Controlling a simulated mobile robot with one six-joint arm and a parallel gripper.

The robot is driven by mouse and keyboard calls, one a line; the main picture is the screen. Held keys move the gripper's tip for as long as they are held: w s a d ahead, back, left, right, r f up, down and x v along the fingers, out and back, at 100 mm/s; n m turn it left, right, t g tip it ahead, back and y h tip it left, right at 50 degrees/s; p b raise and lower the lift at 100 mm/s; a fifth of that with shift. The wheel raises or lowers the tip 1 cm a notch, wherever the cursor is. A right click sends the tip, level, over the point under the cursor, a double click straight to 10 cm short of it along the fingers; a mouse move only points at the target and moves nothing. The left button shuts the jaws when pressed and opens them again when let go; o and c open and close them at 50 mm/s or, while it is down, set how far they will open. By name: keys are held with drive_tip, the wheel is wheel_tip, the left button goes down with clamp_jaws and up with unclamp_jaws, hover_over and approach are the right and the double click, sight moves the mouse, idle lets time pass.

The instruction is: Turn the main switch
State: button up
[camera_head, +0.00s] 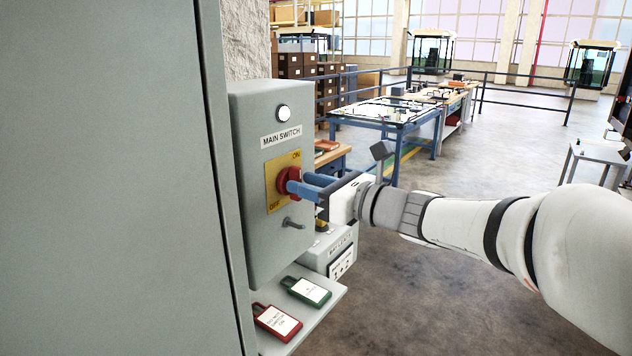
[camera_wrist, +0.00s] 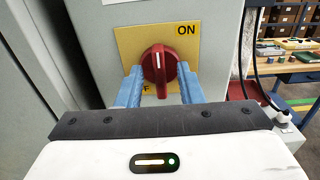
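The main switch is a red rotary knob (camera_head: 287,183) on a yellow plate (camera_head: 271,190), on the front of a grey box (camera_head: 252,245) labelled MAIN SWITCH. ON is at the plate's upper right and OFF at its lower left. In the wrist view the knob (camera_wrist: 158,70) has its handle bar upright, white mark at the top. My gripper (camera_head: 297,183) is at the knob; its blue fingers (camera_wrist: 160,88) stand left and right of the handle, with gaps visible to the bar. It looks open. The fingers hide part of the plate and most of OFF.
A white round lamp (camera_head: 284,113) sits above the label. A metal peg (camera_head: 293,223) sticks out below the plate. A shelf underneath holds a red tag (camera_head: 277,321) and a green tag (camera_head: 306,291). A large grey cabinet panel (camera_head: 110,180) stands left.

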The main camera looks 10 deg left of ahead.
drive_tip(key=shift+w+a, duration=0.1)
drive_tip(key=shift+a, duration=0.15)
clamp_jaws()
